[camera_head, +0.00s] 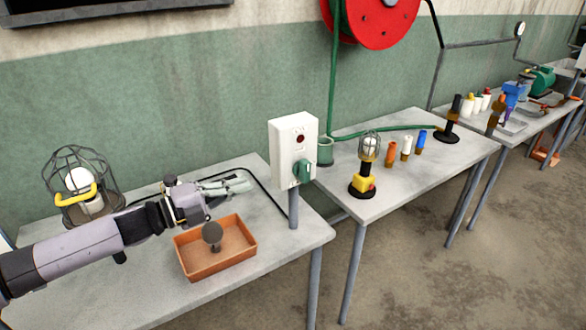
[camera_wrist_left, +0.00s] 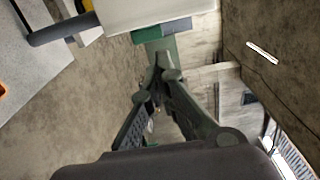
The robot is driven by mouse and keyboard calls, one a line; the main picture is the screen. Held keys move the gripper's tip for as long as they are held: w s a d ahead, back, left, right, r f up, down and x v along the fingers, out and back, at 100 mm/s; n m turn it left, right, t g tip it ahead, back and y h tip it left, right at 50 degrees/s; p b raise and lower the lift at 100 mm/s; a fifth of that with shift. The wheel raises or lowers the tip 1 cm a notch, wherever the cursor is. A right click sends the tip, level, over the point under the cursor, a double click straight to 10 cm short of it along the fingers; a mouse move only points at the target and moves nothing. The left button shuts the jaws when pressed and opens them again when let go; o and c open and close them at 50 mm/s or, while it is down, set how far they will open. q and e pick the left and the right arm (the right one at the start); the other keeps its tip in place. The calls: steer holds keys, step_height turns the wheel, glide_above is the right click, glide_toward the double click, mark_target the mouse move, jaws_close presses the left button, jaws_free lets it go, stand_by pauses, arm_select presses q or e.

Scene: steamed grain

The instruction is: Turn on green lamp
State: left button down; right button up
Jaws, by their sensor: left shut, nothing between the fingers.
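A white switch box (camera_head: 294,148) stands on a grey post at the right end of the near table. A caged lamp (camera_head: 83,188) with a white bulb and yellow handle sits at the left. Another caged lamp (camera_head: 366,164) with a yellow and black base stands on the second table. Neither lamp looks green or lit. My left gripper (camera_head: 242,182) is shut and empty, left of the box and apart from the knob. The left wrist view shows its fingertips (camera_wrist_left: 163,66) together below a pale box edge (camera_wrist_left: 155,12).
An orange tray (camera_head: 222,268) with a dark round object lies below my left arm. A black cable runs behind the gripper. Orange, white and blue bottles (camera_head: 406,147) stand on the second table. A gap separates the tables.

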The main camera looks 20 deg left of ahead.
arm_select(q)
steer(key=shift+w, duration=0.15)
steer(key=p, duration=0.5)
glide_toward(302, 165)
steer(key=x, duration=0.6)
steer(key=shift+w+r, duration=0.1)
steer(key=shift+r, duration=0.05)
steer(key=shift+w+d+p, duration=0.3)
steer(key=shift+w+d, duration=0.05)
